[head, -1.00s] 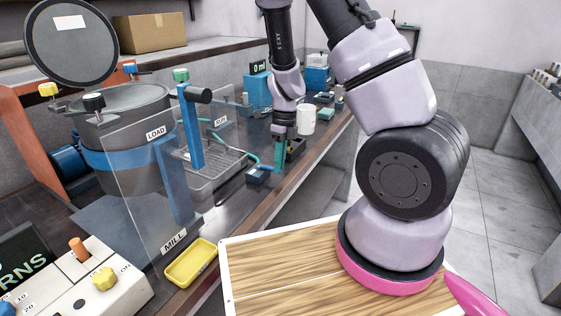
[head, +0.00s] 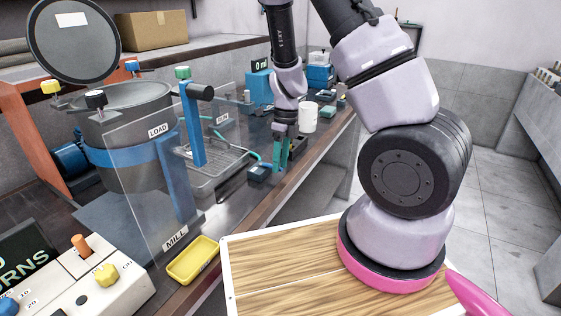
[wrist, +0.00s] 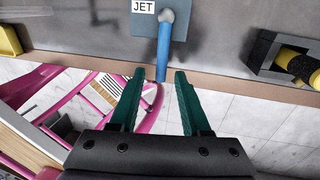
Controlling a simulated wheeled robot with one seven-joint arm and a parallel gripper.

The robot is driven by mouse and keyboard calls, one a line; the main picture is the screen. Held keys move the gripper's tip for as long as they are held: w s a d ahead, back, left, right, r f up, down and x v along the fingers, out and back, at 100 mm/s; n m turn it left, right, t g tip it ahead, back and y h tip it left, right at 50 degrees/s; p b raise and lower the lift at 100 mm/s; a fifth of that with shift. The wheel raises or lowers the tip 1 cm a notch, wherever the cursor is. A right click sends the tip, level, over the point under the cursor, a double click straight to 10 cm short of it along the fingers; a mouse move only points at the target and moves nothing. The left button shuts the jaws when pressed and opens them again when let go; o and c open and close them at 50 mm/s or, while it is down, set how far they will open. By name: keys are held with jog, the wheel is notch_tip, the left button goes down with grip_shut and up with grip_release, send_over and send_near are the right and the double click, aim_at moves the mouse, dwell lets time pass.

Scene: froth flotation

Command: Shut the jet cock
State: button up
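The jet cock shows in the wrist view as a grey-blue plate labelled JET (wrist: 175,25), with a round grey pivot and a blue lever (wrist: 162,52). The lever points from the pivot toward my gripper, over the bench's front edge. My gripper (wrist: 158,78) is open and empty. Its two green fingers stand on either side of the lever's free end, with a gap visible on both sides. In the head view my gripper (head: 281,158) is over the bench edge; the cock is too small there to make out clearly.
A dark holder (wrist: 262,50) with a yellow-and-black item is right of the cock in the wrist view. In the head view, a white mug (head: 308,119), a drain tray (head: 212,180), the mill (head: 130,155) and a yellow tray (head: 193,260) stand along the bench. Open floor lies right.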

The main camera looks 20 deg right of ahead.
jog(key=shift+r, duration=0.1)
notch_tip(320, 180, up, 10)
jog(key=w+d, duration=0.1)
jog(key=shift+w+d+r, duration=0.2)
jog(key=shift+w+d, duration=0.05)
jog(key=s+d+r+n+t, duration=0.1)
jog(key=s+r+n+t, duration=0.2)
jog(key=s+r+n, duration=0.2)
jog(key=s+d+r+n+t, duration=0.1)
jog(key=s+r+n+t, duration=0.2)
jog(key=r+n, duration=0.7)
jog(key=s+d+r+n+t, duration=0.1)
jog(key=s+r+n+t, duration=0.1)
jog(key=s+r+n, duration=0.5)
notch_tip(320, 180, up, 4)
jog(key=shift+d+f+n+t, duration=0.3)
jog(key=shift+n+t, duration=0.1)
jog(key=shift+n, duration=0.2)
